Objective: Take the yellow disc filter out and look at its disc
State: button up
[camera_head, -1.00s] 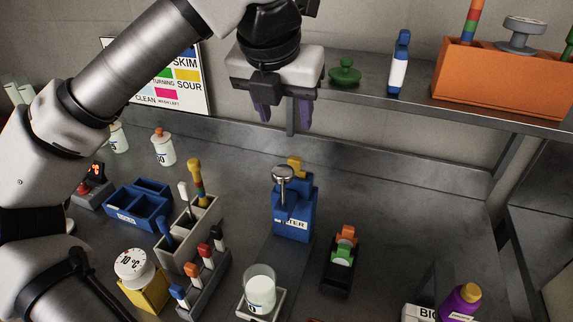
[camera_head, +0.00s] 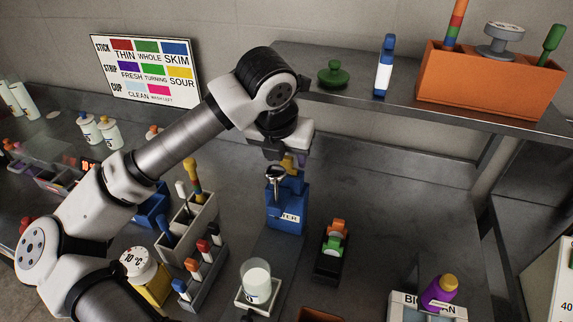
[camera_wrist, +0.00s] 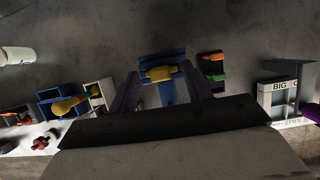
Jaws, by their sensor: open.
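The blue filter stand (camera_head: 287,212), with lettering partly reading "TER", stands on the bench. The yellow filter piece (camera_head: 288,164) sits at its top back, partly hidden by my gripper; its disc cannot be seen. My gripper (camera_head: 292,160) is open, pointing down just above the yellow piece. In the wrist view, the yellow piece (camera_wrist: 160,74) lies between the two purple fingers (camera_wrist: 160,92), with the blue stand (camera_wrist: 162,60) around it. I cannot tell whether the fingers touch it.
A black holder (camera_head: 331,262) with orange and green clips stands to the right. A glass of milk (camera_head: 257,282) is in front. A grey rack (camera_head: 187,235) with tools stands to the left. A metal shelf (camera_head: 410,98) with an orange box (camera_head: 490,85) is behind.

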jog(key=shift+w+f, duration=0.1)
jog(key=shift+f, duration=0.1)
grip_shut()
jog(key=shift+r, duration=0.1)
notch_tip(320, 180, up, 27)
jog(key=p, duration=0.2)
dwell(1.6)
